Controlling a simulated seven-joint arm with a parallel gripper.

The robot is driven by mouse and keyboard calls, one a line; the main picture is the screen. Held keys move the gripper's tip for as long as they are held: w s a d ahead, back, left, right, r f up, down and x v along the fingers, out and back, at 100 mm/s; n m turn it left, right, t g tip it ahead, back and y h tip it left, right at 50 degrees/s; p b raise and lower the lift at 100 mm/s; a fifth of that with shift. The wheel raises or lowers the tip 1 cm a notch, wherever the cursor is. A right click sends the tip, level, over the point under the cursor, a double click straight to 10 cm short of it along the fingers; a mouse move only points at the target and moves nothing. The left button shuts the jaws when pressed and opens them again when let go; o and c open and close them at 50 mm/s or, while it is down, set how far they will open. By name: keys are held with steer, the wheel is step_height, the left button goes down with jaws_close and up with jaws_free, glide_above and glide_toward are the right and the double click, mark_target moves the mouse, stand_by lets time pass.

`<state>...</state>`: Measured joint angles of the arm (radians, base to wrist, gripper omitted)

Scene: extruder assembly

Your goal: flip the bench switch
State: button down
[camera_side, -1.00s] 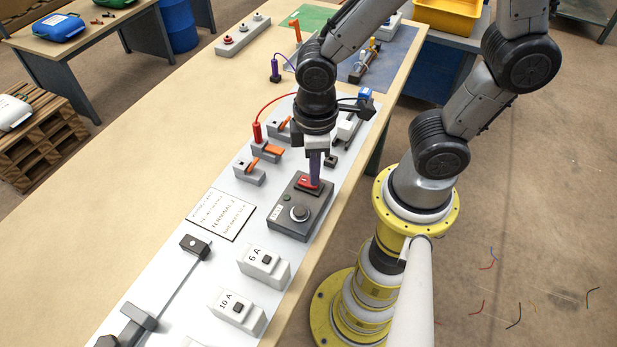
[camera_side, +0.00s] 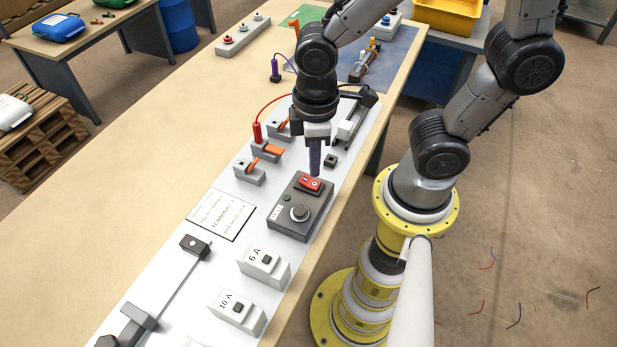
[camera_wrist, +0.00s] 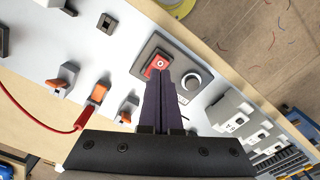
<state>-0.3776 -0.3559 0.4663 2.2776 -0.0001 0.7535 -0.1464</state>
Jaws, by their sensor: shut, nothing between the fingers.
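The bench switch is a red rocker (camera_side: 310,184) on a dark grey box (camera_side: 287,222) that also carries a round knob. My gripper (camera_side: 315,172) is shut and empty, pointing down just above the rocker's far end. In the side view a small gap seems to show between the fingertips and the rocker. In the wrist view the red rocker (camera_wrist: 159,63) shows just beyond my fingertips (camera_wrist: 162,75), which hide part of it; the knob (camera_wrist: 191,81) is beside it.
Orange-levered blocks (camera_side: 262,150) with a red cable stand behind the box. White blocks marked 6 A (camera_side: 264,262) and 10 A (camera_side: 236,308) stand in front. A white label plate (camera_side: 221,214) lies to the left. The wooden bench top further left is clear.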

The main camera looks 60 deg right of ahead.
mark_target(315, 183)
steer(key=shift+r, duration=1.95)
steer(key=shift+d, duration=0.1)
steer(key=s+d+r+m+t, duration=0.2)
steer(key=d+r+m+t, duration=0.3)
steer(key=r, duration=0.4)
steer(key=shift+s+d+m+t, duration=0.35)
steer(key=shift+d+m, duration=0.15)
steer(key=shift+d, duration=0.7)
steer(key=shift+r, duration=0.1)
